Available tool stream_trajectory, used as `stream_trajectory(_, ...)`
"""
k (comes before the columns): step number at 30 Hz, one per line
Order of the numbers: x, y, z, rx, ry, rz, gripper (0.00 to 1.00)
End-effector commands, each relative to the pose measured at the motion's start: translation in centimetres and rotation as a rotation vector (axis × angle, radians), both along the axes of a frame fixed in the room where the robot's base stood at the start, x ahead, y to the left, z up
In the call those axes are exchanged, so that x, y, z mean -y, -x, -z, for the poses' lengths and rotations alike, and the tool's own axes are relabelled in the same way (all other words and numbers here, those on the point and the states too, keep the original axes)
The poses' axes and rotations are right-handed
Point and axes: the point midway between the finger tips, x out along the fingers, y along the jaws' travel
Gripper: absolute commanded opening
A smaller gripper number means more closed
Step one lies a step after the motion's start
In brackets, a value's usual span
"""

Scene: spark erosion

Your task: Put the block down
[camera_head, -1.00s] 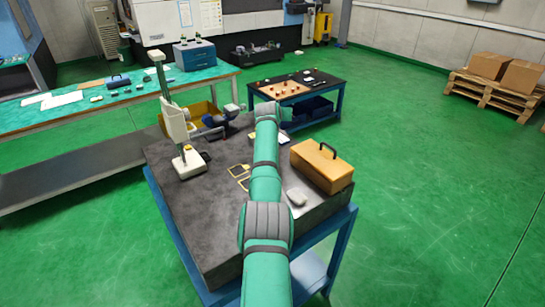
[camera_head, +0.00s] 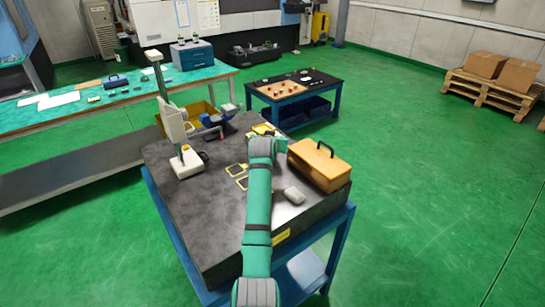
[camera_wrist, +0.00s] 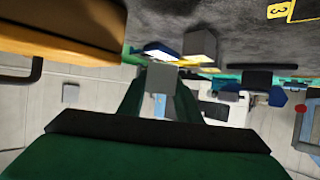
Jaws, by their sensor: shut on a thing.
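My gripper (camera_wrist: 158,95) shows in the wrist view, with its two green fingers shut on a small grey block (camera_wrist: 157,77). In the head view the gripper and the block are hidden behind my arm, near the orange toolbox. The dark slab table (camera_head: 205,225) lies under the arm. The wrist view looks upside down, with the slab surface (camera_wrist: 210,15) at the top. I cannot tell whether the held block touches it. Two yellow-outlined marks (camera_head: 238,172) lie on the slab left of my arm.
The orange toolbox (camera_head: 320,168) stands close to the right of my arm. A grey lump (camera_head: 294,195) lies in front of it. A white height gauge (camera_head: 180,135) stands at the slab's left. Another grey cube (camera_wrist: 201,45) shows in the wrist view. The slab's front left is clear.

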Motion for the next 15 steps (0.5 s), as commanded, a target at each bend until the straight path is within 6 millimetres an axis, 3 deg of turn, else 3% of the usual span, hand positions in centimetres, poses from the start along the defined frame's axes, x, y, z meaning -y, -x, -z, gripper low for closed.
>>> stream_trajectory(6, -0.3, 1.8, 2.2, 0.002, 0.001, 0.001, 0.01)
stream_trajectory(11, -0.3, 2.3, 2.7, 0.003, 0.0, 0.001, 0.01)
stream_trajectory(15, -0.4, 2.7, 4.2, 0.0, 0.0, 0.001, 0.01)
